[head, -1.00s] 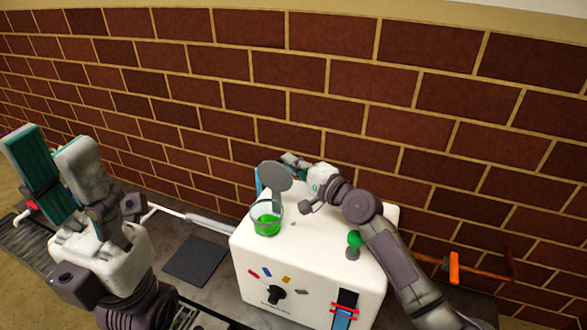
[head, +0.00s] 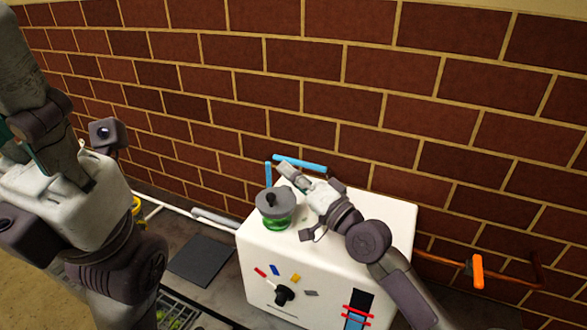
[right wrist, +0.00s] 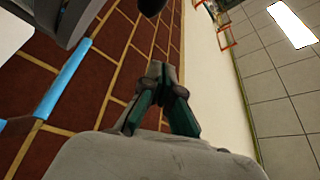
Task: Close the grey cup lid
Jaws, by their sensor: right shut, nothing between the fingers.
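The cup stands on the white box's top. My right gripper (head: 285,170) is just behind and to the right of the lid, shut and empty. Its teal fingers meet at the tips in the right wrist view (right wrist: 160,68). I cannot tell whether it touches the lid. My left gripper (head: 35,125) is at the far left, partly cut off by the frame, so its opening is unclear.
The white box (head: 352,259) carries a dial and coloured marks on its front. Blue rods (head: 300,162) stand behind the cup, near the brick wall (head: 400,110). A dark mat (head: 201,261) lies left of the box. An orange-handled rail (head: 477,271) is at right.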

